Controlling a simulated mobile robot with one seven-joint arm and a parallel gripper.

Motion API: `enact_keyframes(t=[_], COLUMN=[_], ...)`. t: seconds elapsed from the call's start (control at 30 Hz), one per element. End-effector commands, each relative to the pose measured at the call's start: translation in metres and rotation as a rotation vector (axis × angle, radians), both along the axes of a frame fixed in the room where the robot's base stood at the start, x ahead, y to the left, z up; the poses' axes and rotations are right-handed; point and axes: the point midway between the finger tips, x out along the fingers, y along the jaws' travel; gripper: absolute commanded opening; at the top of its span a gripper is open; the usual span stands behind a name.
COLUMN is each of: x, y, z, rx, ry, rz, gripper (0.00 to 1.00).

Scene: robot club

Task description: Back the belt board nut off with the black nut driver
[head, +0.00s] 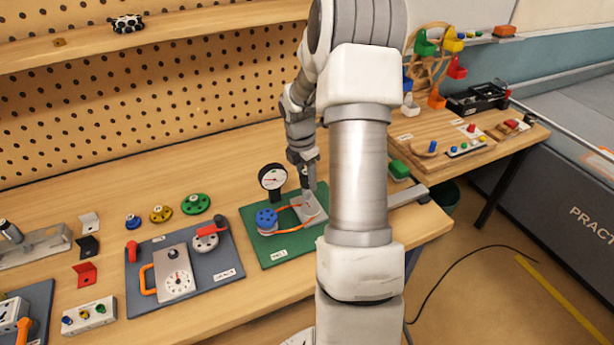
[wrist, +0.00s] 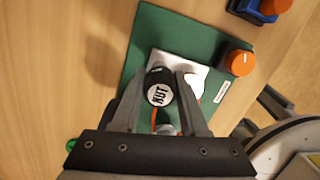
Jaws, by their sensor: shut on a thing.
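My gripper (head: 306,170) is shut on the black nut driver, pointing down over the belt board. In the wrist view the driver's round end cap (wrist: 159,95), marked NUT, sits between the two fingers (wrist: 160,104). The belt board (head: 283,250) is a green plate lying on the bench. It carries a pale metal plate (head: 316,214), an orange belt and a blue wheel (head: 266,217). The driver stands over the pale plate. The nut is hidden beneath the driver and fingers, so I cannot tell whether the driver is seated on it.
A round dial gauge (head: 272,177) stands close behind the belt board. A grey board (head: 210,276) with a dial box and red handle lies to the left. Coloured wheels (head: 161,213) lie behind it. A green block (head: 399,170) is to the right. An orange knob (wrist: 239,62) shows in the wrist view.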

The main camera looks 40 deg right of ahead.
Motion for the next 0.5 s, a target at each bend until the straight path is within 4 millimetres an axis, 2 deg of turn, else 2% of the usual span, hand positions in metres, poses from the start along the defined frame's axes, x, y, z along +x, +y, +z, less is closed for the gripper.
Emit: enact_keyframes(t=[0.5], x=[0.0000], y=[0.0001], z=[-0.0033], rx=[0.000], ry=[0.001], rz=[0.000], gripper=[0.00])
